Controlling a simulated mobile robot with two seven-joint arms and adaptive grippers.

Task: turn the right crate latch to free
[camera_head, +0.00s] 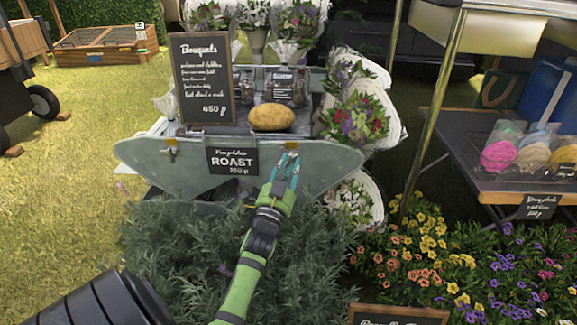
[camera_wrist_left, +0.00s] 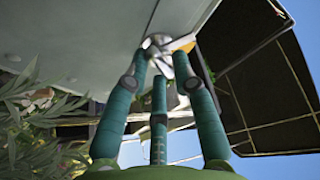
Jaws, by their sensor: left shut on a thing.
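The grey-green crate front (camera_head: 190,182) hangs below the display in the head view. The right crate latch (camera_head: 291,147) is a small brass-coloured piece at its top edge, right of the ROAST sign. The left latch (camera_head: 170,150) sits at the same edge on the left. My left gripper (camera_head: 287,165), with teal fingers on a green arm, reaches up to the right latch and is shut on it. In the left wrist view the fingertips (camera_wrist_left: 162,50) close around the shiny metal latch (camera_wrist_left: 157,41), which they partly cover. My right gripper is not in view.
A potato (camera_head: 271,117) and a chalkboard sign (camera_head: 205,78) stand just above the crate front. A ROAST sign (camera_head: 232,160) hangs between the latches. Wrapped bouquets (camera_head: 355,115) are close on the right. Bushy green plants (camera_head: 180,245) fill the space below.

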